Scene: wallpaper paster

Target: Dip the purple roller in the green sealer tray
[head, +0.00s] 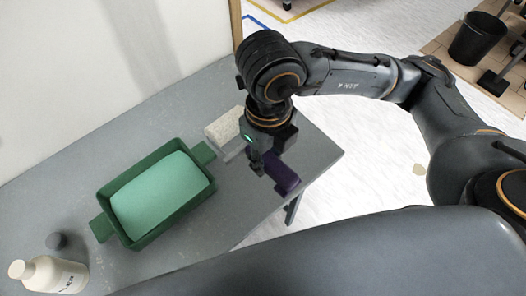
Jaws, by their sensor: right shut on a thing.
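The green sealer tray (187,203) sits on the grey table, with pale green sealer (160,194) filling its inside and a handle at each end. The purple roller (282,174) is at the table's right part, to the right of the tray and apart from it. My right gripper (262,160) points down over the roller and is shut on it. The gripper hides part of the roller, and I cannot tell whether the roller touches the table. My left gripper is not in view.
A whitish textured block or roller (226,127) lies behind the tray's right handle, close to my gripper. A pale wall rises behind the table (215,234).

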